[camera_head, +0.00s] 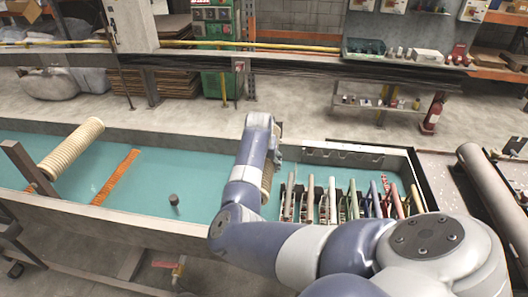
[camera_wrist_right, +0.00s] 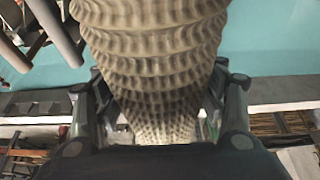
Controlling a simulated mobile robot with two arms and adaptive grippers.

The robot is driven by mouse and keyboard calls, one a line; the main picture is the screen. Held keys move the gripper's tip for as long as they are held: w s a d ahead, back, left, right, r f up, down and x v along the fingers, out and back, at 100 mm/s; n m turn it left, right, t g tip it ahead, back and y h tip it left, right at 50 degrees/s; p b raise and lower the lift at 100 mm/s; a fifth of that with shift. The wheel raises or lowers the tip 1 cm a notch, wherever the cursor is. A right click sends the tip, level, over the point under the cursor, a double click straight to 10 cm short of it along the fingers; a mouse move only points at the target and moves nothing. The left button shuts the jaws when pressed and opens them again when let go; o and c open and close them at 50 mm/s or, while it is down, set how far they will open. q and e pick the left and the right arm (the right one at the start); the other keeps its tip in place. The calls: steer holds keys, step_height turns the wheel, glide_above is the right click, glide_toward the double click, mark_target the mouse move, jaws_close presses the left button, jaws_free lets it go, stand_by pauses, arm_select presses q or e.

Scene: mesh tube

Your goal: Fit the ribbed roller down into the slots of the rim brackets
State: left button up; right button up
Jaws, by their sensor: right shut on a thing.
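My right gripper (camera_wrist_right: 160,112) is shut around a beige ribbed roller (camera_wrist_right: 155,50), with one finger on each side of it. In the head view, a small part of this held roller (camera_head: 267,180) shows behind my right arm, over the teal trough; its ends are hidden. Another beige ribbed roller (camera_head: 72,148) lies slantwise across the trough at the left. Beside its near end, a dark upright piece (camera_head: 27,167) stands at the near rim; I cannot tell if it is a rim bracket. The slots cannot be made out. My left gripper is not in view.
An orange strip (camera_head: 115,177) and a small dark knob (camera_head: 174,200) are in the trough. Several coloured tubes on dark holders (camera_head: 330,200) fill its right part. A large grey pipe (camera_head: 490,190) lies at the right.

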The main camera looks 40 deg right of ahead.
steer(key=shift+d+f+b, duration=0.1)
steer(key=shift+f+b, duration=0.3)
steer(key=shift+f, duration=0.55)
steer(key=o, duration=1.8)
